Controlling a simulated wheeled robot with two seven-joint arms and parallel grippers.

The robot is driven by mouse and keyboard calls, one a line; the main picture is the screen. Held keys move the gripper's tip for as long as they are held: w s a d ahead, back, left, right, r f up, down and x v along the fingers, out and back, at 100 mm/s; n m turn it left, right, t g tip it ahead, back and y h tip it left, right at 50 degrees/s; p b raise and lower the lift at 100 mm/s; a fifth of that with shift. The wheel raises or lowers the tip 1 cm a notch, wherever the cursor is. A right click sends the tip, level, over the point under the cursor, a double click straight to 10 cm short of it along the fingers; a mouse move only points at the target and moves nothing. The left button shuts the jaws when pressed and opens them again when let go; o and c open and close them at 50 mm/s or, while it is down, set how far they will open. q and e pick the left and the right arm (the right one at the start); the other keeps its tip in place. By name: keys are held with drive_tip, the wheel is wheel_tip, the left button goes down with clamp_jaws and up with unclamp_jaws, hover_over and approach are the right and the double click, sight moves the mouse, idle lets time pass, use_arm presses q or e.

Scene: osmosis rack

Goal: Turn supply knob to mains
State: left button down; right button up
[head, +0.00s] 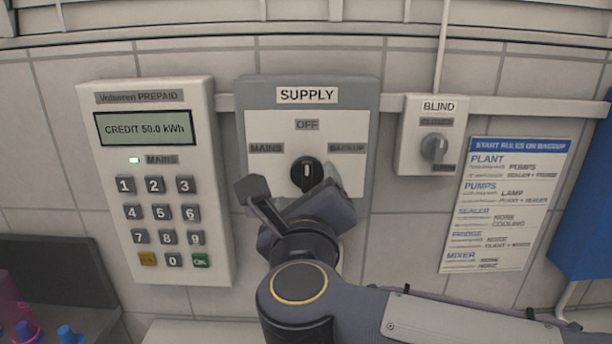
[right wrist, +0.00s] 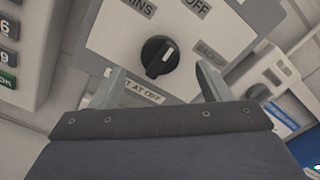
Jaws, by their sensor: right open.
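The supply knob (head: 306,174) is a round black knob on the white face of the grey SUPPLY box (head: 366,90). Its white mark points up toward the OFF label (head: 307,125). The MAINS label (head: 266,148) is up and left of it, and the BACKUP label (head: 346,148) up and right. My right gripper (head: 293,188) is open and empty just below the knob. In the right wrist view the knob (right wrist: 159,58) lies beyond the two spread fingers (right wrist: 164,84), not between them. My left gripper is out of view.
A prepaid keypad meter (head: 220,240) reading CREDIT 50.0 kWh, with a lit green lamp by MAINS, is at left. A BLIND switch box (head: 408,160), a rules sheet (head: 505,205) and a blue panel (head: 590,210) are at right. Coloured items (head: 66,334) stand at lower left.

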sight(305, 181)
drive_tip(key=shift+w+p, duration=0.3)
drive_tip(key=shift+w, duration=1.85)
drive_tip(key=c, duration=1)
drive_tip(key=shift+n, duration=0.4)
drive_tip(key=n+p, duration=0.3)
drive_tip(key=n, duration=0.2)
drive_tip(key=shift+n, duration=0.3)
drive_tip(key=n+p, duration=0.3)
drive_tip(key=n, duration=0.2)
drive_tip(key=shift+f+n, duration=0.15)
drive_tip(key=shift+n, duration=0.15)
